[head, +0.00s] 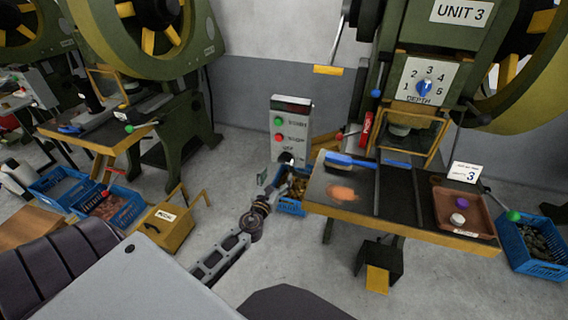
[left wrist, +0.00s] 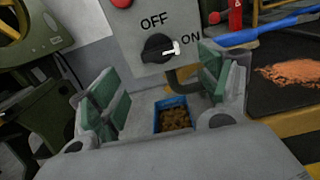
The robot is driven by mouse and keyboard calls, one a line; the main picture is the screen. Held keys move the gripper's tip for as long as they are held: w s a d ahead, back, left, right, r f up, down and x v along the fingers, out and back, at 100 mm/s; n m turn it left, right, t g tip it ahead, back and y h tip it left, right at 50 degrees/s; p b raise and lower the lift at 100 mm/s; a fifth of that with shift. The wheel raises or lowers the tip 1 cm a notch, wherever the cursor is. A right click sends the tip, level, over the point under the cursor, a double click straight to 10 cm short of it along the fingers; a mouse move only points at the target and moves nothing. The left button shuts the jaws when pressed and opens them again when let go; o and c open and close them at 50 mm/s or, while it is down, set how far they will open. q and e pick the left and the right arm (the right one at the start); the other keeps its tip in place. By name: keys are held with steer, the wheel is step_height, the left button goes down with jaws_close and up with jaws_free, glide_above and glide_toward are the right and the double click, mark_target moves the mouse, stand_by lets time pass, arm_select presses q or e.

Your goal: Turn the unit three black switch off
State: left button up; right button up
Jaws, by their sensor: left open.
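The black switch (left wrist: 157,48) is a rotary knob on the grey control box (head: 291,117) beside the unit three press. In the left wrist view its white pointer is turned right, toward ON; OFF is printed above it. In the head view the knob (head: 286,157) sits low on the box, below a green and a red button. My left gripper (head: 275,175) is just below and in front of the knob, with its arm coming from the lower left. Its two green-padded fingers (left wrist: 157,80) are spread apart and empty, with the knob beyond them. My right gripper is out of view.
The unit three table (head: 342,206), with a blue brush (head: 352,161) and copper-coloured powder, stands right of the box. A blue crate (head: 290,207) sits under its left edge. A yellow box (head: 166,228) is on the floor at left. Floor between is clear.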

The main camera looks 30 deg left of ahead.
mark_target(284, 162)
arm_select(q)
steer(key=shift+x, duration=4.35)
steer(key=shift+c, duration=0.3)
steer(key=c, duration=1)
